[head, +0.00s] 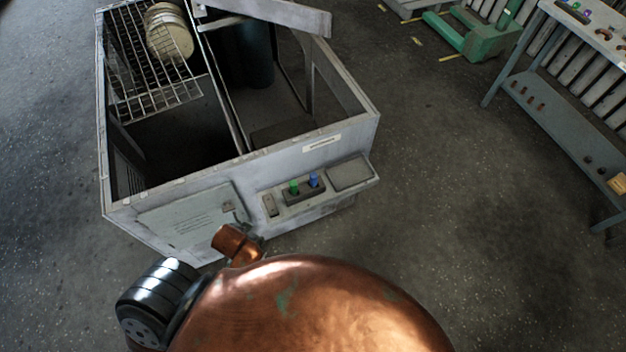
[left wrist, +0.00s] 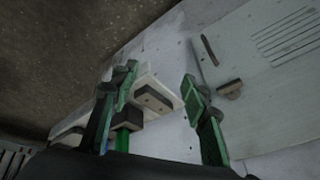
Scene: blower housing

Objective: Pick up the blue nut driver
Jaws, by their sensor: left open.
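The blue nut driver (head: 314,181) stands upright in a dark rack (head: 304,191) on the front ledge of the housing. A green nut driver (head: 294,187) stands beside it on the left. In the left wrist view my left gripper (left wrist: 160,72) is open and empty, its two green fingers apart in front of the ledge (left wrist: 166,91). My right gripper is not in view.
The grey housing (head: 190,186) is open on top, with a wire rack (head: 160,92) inside. A small block (head: 270,204) and a shallow tray (head: 349,174) flank the driver rack on the ledge. A workbench (head: 566,124) stands at right. The floor between is clear.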

